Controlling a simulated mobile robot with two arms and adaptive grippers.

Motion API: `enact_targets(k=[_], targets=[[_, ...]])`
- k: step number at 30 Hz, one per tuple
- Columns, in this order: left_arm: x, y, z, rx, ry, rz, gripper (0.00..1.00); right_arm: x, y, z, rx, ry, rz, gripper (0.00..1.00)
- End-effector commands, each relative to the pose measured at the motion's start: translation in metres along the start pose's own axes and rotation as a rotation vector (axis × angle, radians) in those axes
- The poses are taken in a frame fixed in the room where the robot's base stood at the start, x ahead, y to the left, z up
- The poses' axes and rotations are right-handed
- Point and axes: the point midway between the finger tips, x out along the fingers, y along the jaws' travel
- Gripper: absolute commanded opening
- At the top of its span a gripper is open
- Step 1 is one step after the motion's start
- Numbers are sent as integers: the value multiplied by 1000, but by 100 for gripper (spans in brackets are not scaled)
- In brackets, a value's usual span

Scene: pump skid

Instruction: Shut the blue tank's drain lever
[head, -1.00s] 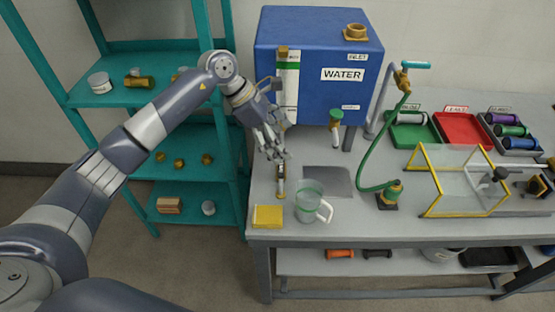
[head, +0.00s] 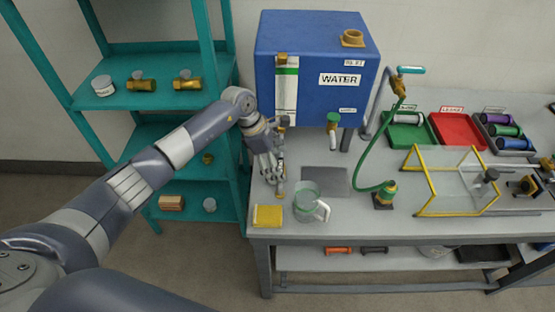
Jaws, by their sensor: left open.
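The blue tank (head: 312,102), marked WATER, stands at the back left of the grey bench. A green-topped brass valve (head: 333,121) sticks out low on its front, beside a small label too small to read. A pale sight gauge with a green band (head: 287,85) runs down the tank's left side, with brass fittings at its ends. My left gripper (head: 272,178) is open and points down in front of the gauge's foot, left of the green-topped valve and apart from it. It partly hides a brass piece below the gauge. My right gripper is out of view.
A clear jug (head: 308,205) and a yellow sponge (head: 268,216) stand at the bench's front left, close to my left gripper. A dark grey plate (head: 325,180) lies behind the jug. A green hose (head: 362,150) rises to the right. Teal shelves (head: 150,100) stand left.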

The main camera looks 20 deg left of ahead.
Motion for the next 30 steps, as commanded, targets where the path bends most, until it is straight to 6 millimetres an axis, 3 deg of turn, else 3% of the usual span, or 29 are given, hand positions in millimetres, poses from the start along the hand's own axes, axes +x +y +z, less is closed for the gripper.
enact_targets(k=[8,14,30], targets=[[2,0,0,0,0,0,85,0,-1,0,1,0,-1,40],[2,0,0,0,0,1,42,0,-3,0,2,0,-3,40],[4,-1,2,-89,1,40,41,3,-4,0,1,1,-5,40]])
